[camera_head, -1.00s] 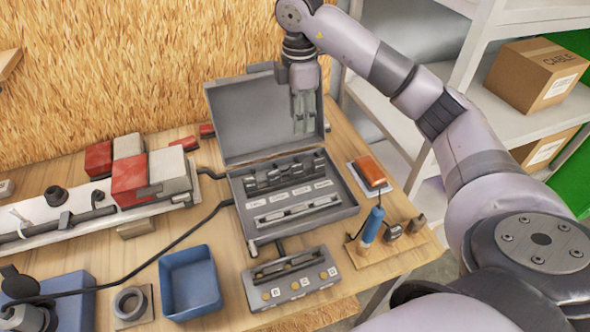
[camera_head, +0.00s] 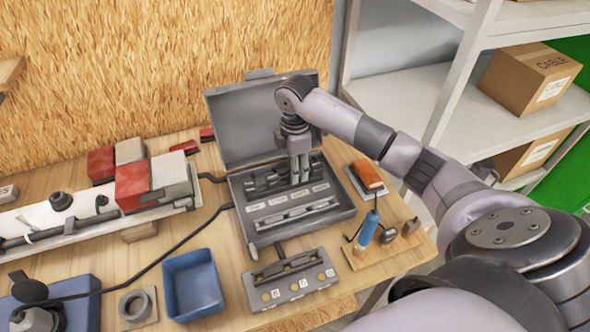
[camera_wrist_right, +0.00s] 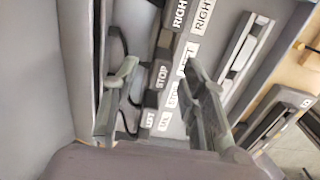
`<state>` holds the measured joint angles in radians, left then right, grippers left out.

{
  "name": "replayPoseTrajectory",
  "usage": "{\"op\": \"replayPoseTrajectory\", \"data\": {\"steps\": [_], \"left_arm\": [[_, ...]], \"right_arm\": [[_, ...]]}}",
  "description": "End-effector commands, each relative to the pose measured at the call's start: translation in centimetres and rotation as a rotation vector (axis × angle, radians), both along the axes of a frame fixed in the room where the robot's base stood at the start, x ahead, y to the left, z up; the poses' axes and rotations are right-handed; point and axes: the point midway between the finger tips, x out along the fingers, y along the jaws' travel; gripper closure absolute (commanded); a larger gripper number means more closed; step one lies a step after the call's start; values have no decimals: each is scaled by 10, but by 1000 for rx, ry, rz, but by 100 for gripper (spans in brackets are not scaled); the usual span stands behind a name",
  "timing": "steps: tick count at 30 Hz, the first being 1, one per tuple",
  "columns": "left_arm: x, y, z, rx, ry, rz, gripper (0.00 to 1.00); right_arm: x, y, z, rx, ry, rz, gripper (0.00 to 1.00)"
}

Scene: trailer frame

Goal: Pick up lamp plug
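The open grey case (camera_head: 236,193) stands on the workbench. Several dark plug-like pieces lie in a row in its upper compartment, with white labels in front. In the right wrist view the labels read RIGHT, STOP and LEFT, and a dark plug piece (camera_wrist_right: 153,98) shows beside the STOP label. I cannot tell for sure which piece is the lamp plug. My right gripper (camera_head: 300,180) points down into the row of pieces. In the right wrist view its fingers (camera_wrist_right: 161,72) are spread apart over the pieces, with nothing clearly gripped. My left gripper is out of view.
A grey socket block (camera_head: 290,288) with labels stands in front of the case. A blue bin (camera_head: 193,285) is left of it. A black cable crosses the bench at left.

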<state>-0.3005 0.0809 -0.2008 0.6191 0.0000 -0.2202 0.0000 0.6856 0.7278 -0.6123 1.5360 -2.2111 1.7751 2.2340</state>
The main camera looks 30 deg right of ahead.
Motion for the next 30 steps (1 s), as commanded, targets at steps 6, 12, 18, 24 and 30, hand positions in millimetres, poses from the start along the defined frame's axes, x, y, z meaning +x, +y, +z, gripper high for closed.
{"op": "replayPoseTrajectory", "data": {"steps": [6, 12, 18, 24, 30], "left_arm": [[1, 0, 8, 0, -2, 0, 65], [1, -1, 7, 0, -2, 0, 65], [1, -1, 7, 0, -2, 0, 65], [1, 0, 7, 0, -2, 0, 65], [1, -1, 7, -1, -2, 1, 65]], "right_arm": [[0, 0, -19, 0, 0, 1, 60], [0, 0, -20, 0, -1, 1, 60], [0, 0, -20, 0, -1, 1, 73], [0, 0, -20, 0, -1, 1, 86], [0, -1, -19, 0, -1, 0, 99]]}}
